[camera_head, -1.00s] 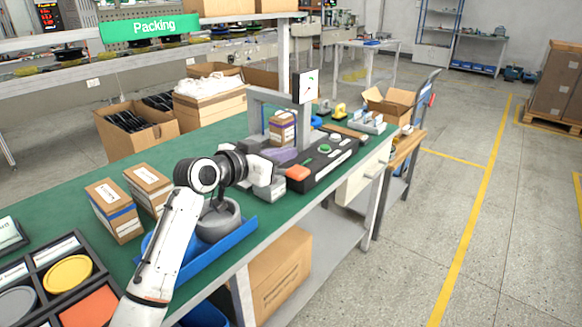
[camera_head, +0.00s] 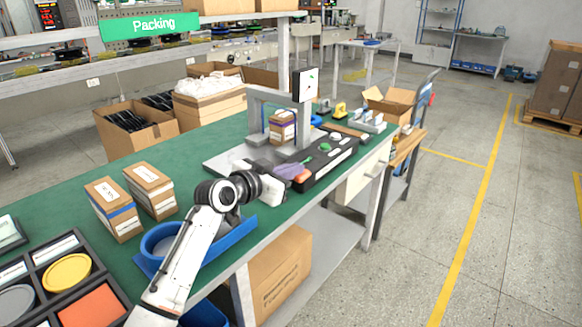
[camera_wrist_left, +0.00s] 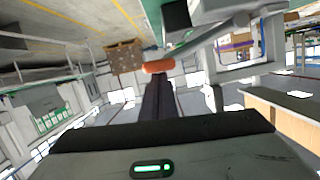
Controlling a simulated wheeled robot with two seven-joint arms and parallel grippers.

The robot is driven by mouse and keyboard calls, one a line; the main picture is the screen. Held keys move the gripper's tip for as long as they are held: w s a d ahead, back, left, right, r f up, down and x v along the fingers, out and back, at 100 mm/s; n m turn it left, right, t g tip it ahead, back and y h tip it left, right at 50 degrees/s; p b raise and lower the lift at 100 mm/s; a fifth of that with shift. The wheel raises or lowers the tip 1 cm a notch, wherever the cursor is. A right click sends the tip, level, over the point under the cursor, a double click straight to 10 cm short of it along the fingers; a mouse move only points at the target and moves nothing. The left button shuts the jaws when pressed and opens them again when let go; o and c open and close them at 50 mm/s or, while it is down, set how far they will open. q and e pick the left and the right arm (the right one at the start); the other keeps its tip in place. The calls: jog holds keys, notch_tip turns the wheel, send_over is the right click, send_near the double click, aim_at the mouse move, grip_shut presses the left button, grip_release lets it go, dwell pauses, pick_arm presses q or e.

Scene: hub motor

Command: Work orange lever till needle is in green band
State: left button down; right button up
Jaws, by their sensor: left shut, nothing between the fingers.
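The orange lever end (camera_head: 304,175) shows at the near end of a long black control box (camera_head: 326,163) on the green bench. It also shows in the left wrist view (camera_wrist_left: 158,66), just beyond my fingertips; whether they touch it I cannot tell. My left gripper (camera_head: 281,181) is shut and empty, low beside the lever's left side; its dark fingers (camera_wrist_left: 157,82) are together in the wrist view. The gauge (camera_head: 306,85) is a white panel on a grey post. Its green mark is tiny and the needle is too small to read.
A grey frame (camera_head: 265,98) stands over a small carton (camera_head: 282,128) behind the control box. A blue tray (camera_head: 238,231) lies under my left arm. Two cartons (camera_head: 113,208) (camera_head: 150,190) and a sorting tray (camera_head: 40,250) occupy the bench's left. Bare green surface lies between.

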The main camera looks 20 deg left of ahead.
aim_at(297, 181)
pick_arm(q)
jog(key=f, duration=0.1)
jog(key=d+f+m, duration=0.1)
jog(key=f, duration=0.1)
jog(key=shift+s+m+y, duration=0.2)
jog(key=shift+m+y, duration=0.1)
jog(key=shift+y, duration=0.1)
jog(key=shift+f+m, duration=0.3)
jog(key=shift+f, duration=0.1)
pick_arm(e)
jog(key=shift+w+a, duration=0.2)
pick_arm(q)
jog(key=shift+d, duration=0.1)
